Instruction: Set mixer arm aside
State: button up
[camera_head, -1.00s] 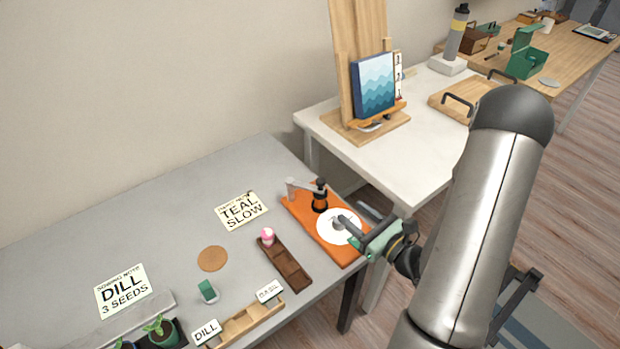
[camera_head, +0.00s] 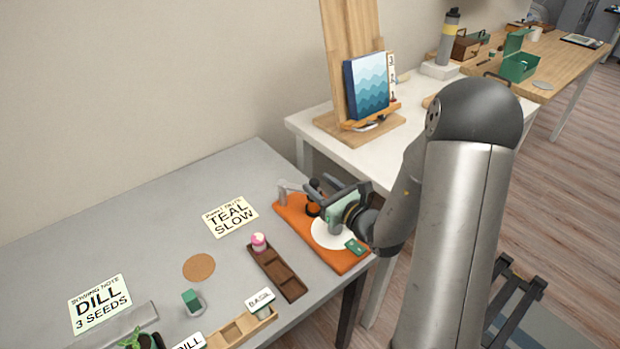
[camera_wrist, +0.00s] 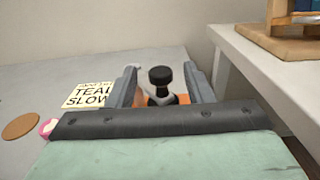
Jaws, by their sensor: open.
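The mixer is an orange board (camera_head: 352,264) with a white disc (camera_head: 328,236) and an orange-and-black post (camera_head: 313,208). Its grey mixer arm (camera_head: 292,186) reaches left from the post over the board's back end. My gripper (camera_head: 322,192) is open above the board, close to the post, and partly covers it. In the wrist view, my two spread fingers (camera_wrist: 160,84) frame the post's black knob (camera_wrist: 161,76). Nothing is visibly gripped. I cannot tell whether the fingers touch the knob. A small green piece (camera_head: 355,246) is at the disc's right edge.
A brown compartment tray (camera_head: 278,272) with a pink-topped item (camera_head: 259,242) stands left of the board. A "TEAL SLOW" card (camera_head: 230,217) lies behind it. The white table (camera_head: 412,133) with an easel (camera_head: 350,60) stands close on the right.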

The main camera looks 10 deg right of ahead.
jog(key=shift+x, duration=2.3)
